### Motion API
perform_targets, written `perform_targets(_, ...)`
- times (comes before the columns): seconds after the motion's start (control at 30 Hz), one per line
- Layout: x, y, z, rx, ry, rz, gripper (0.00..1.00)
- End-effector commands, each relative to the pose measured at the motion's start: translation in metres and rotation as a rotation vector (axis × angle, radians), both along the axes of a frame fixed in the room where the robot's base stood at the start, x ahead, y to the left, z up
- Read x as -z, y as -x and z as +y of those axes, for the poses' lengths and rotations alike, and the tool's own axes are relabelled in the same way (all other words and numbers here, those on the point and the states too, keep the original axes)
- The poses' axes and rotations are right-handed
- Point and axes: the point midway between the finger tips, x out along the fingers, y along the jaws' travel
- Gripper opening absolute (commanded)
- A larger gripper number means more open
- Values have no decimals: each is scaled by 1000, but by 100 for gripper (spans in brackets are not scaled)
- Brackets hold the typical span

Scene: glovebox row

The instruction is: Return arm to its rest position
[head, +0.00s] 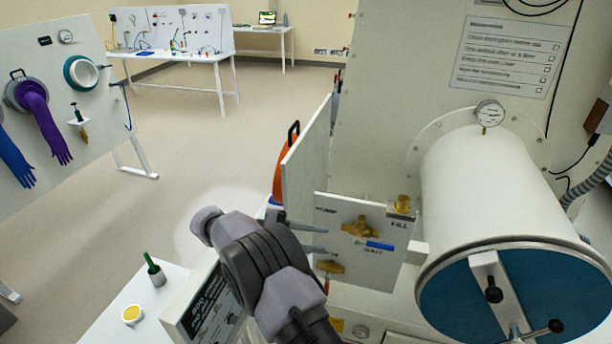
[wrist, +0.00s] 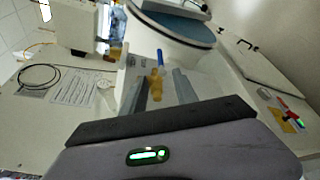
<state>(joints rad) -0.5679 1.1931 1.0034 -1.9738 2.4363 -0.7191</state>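My gripper (head: 326,239) is in front of the small white valve panel (head: 391,262), its fingers pointing at it. In the wrist view my gripper (wrist: 160,80) has its two grey fingers spread apart, with nothing held between them. A brass valve (head: 360,226) with a blue handle (head: 380,246) is on the panel, just right of the fingertips in the head view. In the wrist view the valve (wrist: 156,86) and blue handle (wrist: 160,57) show between the fingers, seemingly beyond them. The arm reaches up from the bottom of the head view.
A large white cylinder (head: 490,190) with a blue door (head: 465,300) stands close on the right. An upright white plate (head: 306,160) and an orange object (head: 280,165) are near the gripper. A small table (head: 95,325) is lower left. Open floor (head: 215,140) lies left.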

Motion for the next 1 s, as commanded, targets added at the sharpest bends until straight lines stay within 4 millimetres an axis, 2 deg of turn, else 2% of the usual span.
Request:
perform_targets(0.07,-2,1,-9,16,-39,4,35)
perform_targets(0.17,-7,14,-40,63,-186,6,35)
perform_targets(0.27,-5,53,-78,124,-421,-26,35)
perform_targets(0.33,5,92,-96,172,-606,-88,35)
perform_targets(0.4,21,136,-104,221,-801,-186,35)
perform_targets(0.5,56,198,-98,301,-1080,-383,35)
perform_targets(0.6,91,244,-80,382,-1321,-617,35)
perform_targets(0.63,100,254,-74,403,-1382,-686,35)
perform_targets(0.7,117,270,-64,447,-1494,-826,35)
perform_targets(0.8,131,281,-55,491,-1588,-962,35)
perform_targets(1.0,130,284,-52,511,-1630,-1021,35)
